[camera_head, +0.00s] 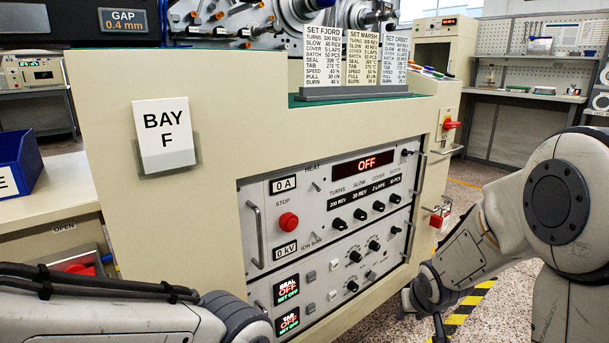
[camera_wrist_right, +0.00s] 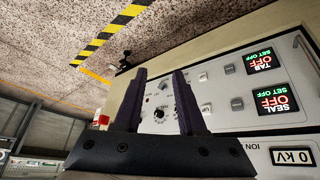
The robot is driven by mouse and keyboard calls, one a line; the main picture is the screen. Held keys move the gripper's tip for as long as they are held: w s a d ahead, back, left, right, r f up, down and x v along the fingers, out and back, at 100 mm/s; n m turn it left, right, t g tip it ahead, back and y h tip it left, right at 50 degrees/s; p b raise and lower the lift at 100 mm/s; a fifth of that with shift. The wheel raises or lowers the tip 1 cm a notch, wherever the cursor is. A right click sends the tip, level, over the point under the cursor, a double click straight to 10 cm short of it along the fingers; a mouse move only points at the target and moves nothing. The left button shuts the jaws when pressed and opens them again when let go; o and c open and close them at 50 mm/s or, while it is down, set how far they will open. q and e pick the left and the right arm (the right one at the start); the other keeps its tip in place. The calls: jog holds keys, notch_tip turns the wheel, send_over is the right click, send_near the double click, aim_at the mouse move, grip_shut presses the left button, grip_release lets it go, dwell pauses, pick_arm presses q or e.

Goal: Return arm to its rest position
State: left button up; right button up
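My right arm (camera_head: 470,250) comes in from the right edge and bends down beside the right end of the winding machine (camera_head: 215,100). My right gripper (camera_head: 438,326) is low in the head view, partly cut off by the bottom edge. In the right wrist view, its two dark fingers (camera_wrist_right: 161,78) stand apart with nothing between them. The machine's control panel (camera_wrist_right: 215,95) shows behind and beside the fingers, apparently apart from them. My left arm (camera_head: 110,315) crosses the bottom left of the head view. Its gripper is not in view.
The panel carries knobs, a red stop button (camera_head: 288,222) and a metal handle (camera_head: 256,235). Red switches (camera_head: 452,125) sit on the machine's right end. A blue bin (camera_head: 18,163) stands at left. Open floor with striped tape (camera_head: 465,305) lies at right.

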jog(key=s+a+g, duration=0.2)
jog(key=s, duration=0.5)
jog(key=s+a+g, duration=0.1)
jog(key=s+a, duration=0.2)
jog(key=s, duration=0.4)
jog(key=s+a+r+n+g+y+p, duration=0.25)
jog(key=s+a+r+n+p, duration=0.6)
jog(key=s+a+r, duration=0.5)
notch_tip(320, 180, up, 39)
jog(key=p, duration=3.8)
jog(key=shift+w+f+h+p, duration=0.2)
jog(key=shift+w+h+p, duration=0.05)
jog(key=shift+h+p, duration=0.1)
jog(key=shift+d+m+g, duration=0.1)
jog(key=shift+m+g, duration=0.15)
